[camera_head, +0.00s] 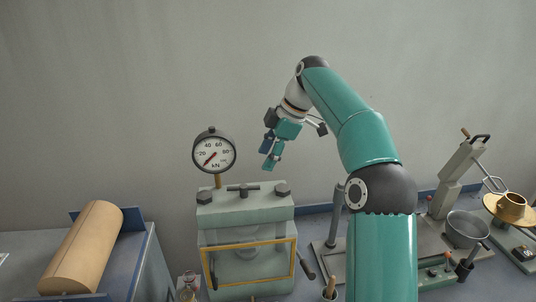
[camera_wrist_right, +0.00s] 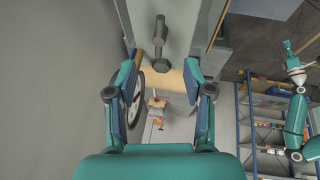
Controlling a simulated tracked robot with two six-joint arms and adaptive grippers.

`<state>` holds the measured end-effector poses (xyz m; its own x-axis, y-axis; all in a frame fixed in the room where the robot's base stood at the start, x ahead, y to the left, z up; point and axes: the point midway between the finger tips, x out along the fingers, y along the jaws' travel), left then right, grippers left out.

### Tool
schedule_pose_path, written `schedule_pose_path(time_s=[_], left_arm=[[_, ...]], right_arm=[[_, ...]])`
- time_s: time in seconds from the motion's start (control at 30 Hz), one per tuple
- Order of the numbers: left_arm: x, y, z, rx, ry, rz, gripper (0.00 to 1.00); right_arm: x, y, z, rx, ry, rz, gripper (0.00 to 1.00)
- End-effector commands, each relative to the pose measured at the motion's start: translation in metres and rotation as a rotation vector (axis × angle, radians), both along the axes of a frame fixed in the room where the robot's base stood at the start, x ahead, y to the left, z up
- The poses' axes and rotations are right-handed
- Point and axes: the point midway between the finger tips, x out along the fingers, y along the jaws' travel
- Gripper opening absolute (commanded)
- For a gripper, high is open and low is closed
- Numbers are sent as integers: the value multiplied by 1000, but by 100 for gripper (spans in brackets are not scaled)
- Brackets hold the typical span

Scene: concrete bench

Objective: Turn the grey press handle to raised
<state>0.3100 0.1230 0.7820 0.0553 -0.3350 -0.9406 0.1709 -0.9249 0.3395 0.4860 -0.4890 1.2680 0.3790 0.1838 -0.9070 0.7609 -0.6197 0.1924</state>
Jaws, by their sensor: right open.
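The pale green press (camera_head: 245,213) stands on the bench in the head view, with a dark T-shaped handle (camera_head: 243,190) on top. The T-shaped handle also shows at the top of the right wrist view (camera_wrist_right: 160,45). A dark grey lever (camera_head: 306,266) juts from the press's lower right side; I cannot tell which is the named handle. My right gripper (camera_head: 270,155) is open and empty, above the press and right of its dial gauge (camera_head: 214,153). The left arm shows at the right wrist view's edge; its gripper (camera_wrist_right: 289,46) is too small to read.
A tan roll (camera_head: 84,247) lies on the blue-edged bench at left. Right of my right arm are a tall lever stand (camera_head: 455,181), a metal pan (camera_head: 467,229) and a brass-coloured bowl (camera_head: 511,206). Small glassware (camera_head: 188,287) stands left of the press. The wall behind is bare.

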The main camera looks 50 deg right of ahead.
Motion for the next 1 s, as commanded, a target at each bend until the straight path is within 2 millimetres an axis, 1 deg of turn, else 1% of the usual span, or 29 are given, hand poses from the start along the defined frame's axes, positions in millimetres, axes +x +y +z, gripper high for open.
schedule_pose_path(time_s=[0.23, 0.37, 0.5, 0.6, 0.67, 0.77, 0.83, 1.0], left_arm=[[0, 0, -1, 0, 0, 0, 0], [0, 0, -1, 0, 0, 0, 0], [0, 0, -1, 0, 0, 0, 0], [0, 0, -1, 0, 0, 0, 0], [0, 0, -1, 0, 0, 0, 0], [0, 0, -1, 0, 0, 0, 0], [0, 0, -1, 0, 0, 0, 0], [0, 0, -1, 0, 0, 0, 0]], right_arm=[[0, 0, 0, 7, 4, -15, 51], [-7, 2, 1, 58, 52, -118, 51], [-16, -2, 22, 121, 108, -333, 51], [-16, -1, 36, 155, 132, -465, 51], [-14, 0, 42, 163, 134, -504, 51], [-6, 3, 46, 156, 116, -500, 51], [1, 9, 42, 158, 117, -485, 51], [4, 11, 35, 157, 120, -481, 51]])
